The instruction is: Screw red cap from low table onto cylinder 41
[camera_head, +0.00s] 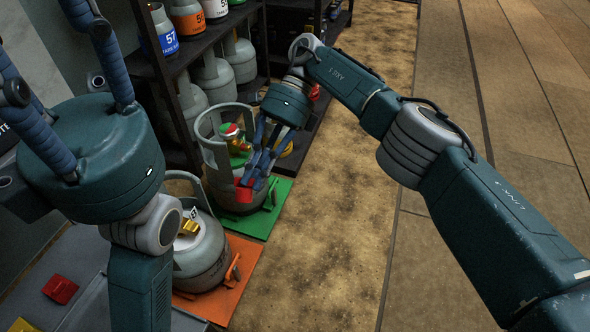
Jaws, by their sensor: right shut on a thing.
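My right gripper (258,166) reaches down over the cylinders with its blue fingers shut on a small red cap (244,193). The cap is in front of the grey cylinder (228,188) on the green mat; I cannot tell whether it touches it. This cylinder has a green valve with a red and white top (234,138). A second grey cylinder (203,259) stands on the orange mat, with a bare brass valve (190,227). I cannot read 41 on either. My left gripper (85,140) is close on the left, its fingertips outside the picture.
A low grey table (85,315) at bottom left holds another red piece (60,289) and a yellow one (21,325). A dark shelf (190,48) with several numbered cylinders stands behind. The brown floor (310,240) right of the mats is clear.

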